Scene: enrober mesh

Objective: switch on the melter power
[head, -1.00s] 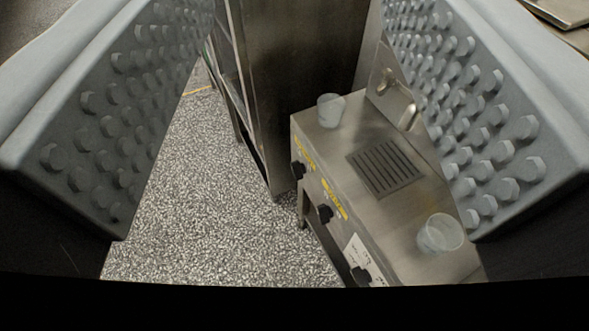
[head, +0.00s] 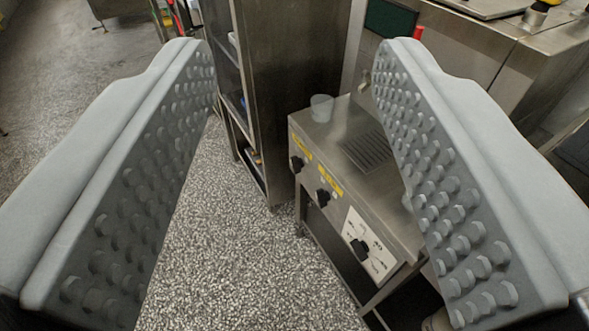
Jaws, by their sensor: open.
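The melter appears to be the steel machine (head: 377,208) right of centre, though I cannot read its labels. Its front panel carries three black knobs: a far knob (head: 297,164) and a middle knob (head: 323,198) by yellow labels, and a near knob (head: 360,249) on a white plate (head: 372,262). I cannot tell which one is the power switch or how each is set. My gripper (head: 302,62) is open and empty, its two grey studded fingers wide apart. The machine's front shows between them, with nothing touched. The right finger hides part of its top.
A translucent cup (head: 321,108) stands on the machine's far top corner, beside a slotted drain (head: 369,150). A tall steel cabinet (head: 290,85) with open shelves stands behind. Speckled floor (head: 225,250) is clear to the left. Steel counters fill the right.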

